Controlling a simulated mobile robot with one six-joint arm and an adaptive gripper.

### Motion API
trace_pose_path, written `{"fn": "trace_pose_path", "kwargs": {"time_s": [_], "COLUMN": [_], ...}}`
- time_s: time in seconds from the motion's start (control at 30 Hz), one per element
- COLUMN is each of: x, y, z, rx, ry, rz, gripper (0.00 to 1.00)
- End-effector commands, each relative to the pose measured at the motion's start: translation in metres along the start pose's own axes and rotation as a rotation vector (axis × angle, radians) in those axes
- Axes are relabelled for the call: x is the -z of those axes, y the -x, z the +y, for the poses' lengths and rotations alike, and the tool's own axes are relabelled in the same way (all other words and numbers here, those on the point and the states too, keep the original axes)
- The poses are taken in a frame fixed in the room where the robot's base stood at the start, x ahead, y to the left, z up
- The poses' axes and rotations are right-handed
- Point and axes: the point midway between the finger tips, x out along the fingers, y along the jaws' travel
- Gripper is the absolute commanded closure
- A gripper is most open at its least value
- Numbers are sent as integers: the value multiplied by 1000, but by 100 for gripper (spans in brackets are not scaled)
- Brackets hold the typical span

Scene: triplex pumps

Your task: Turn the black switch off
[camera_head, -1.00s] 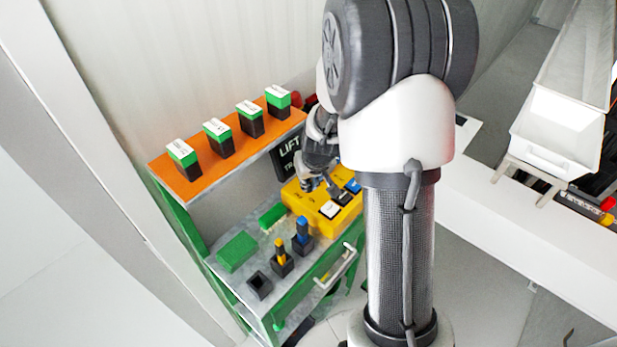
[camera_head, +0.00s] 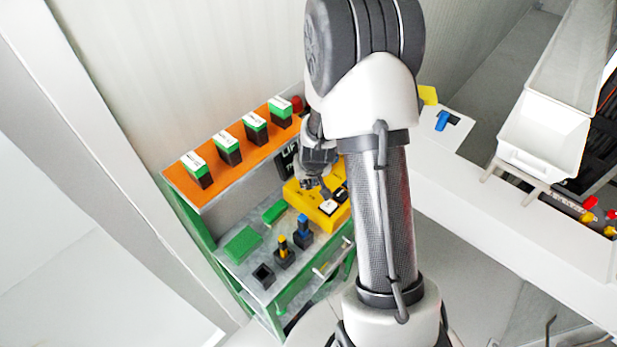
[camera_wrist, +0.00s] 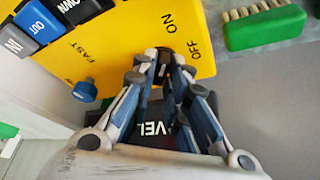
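The yellow control box (camera_head: 304,200) stands on the bench in the head view. It fills the top of the wrist view (camera_wrist: 130,28), with ON, OFF and FAST printed on it. The black switch (camera_wrist: 164,62) is by the ON and OFF marks and shows as a dark piece between my fingertips. My gripper (camera_wrist: 164,56) has a finger on each side of it, close together, and looks shut on it. The fingers hide most of the switch, so its exact setting is unclear. In the head view my gripper (camera_head: 324,194) is at the box.
A blue knob (camera_wrist: 85,90) sits near the FAST mark. Blue, black and grey buttons are at the box's other end. A green brush (camera_wrist: 264,27) lies beside the box. Black holders (camera_head: 303,236) and a green block (camera_head: 241,245) share the bench. An orange shelf (camera_head: 207,200) rises behind.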

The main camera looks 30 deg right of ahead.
Motion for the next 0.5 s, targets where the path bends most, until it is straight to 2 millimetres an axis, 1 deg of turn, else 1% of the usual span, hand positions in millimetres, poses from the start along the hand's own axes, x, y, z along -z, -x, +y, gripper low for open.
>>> {"fn": "trace_pose_path", "kwargs": {"time_s": [0.03, 0.2, 0.5], "x": [-1, -1, -1], "y": [-1, -1, 0], "z": [0, 0, 0], "rx": [0, 0, 0], "ry": [0, 0, 1], "rz": [-2, -3, -2], "gripper": [79, 68, 68]}}
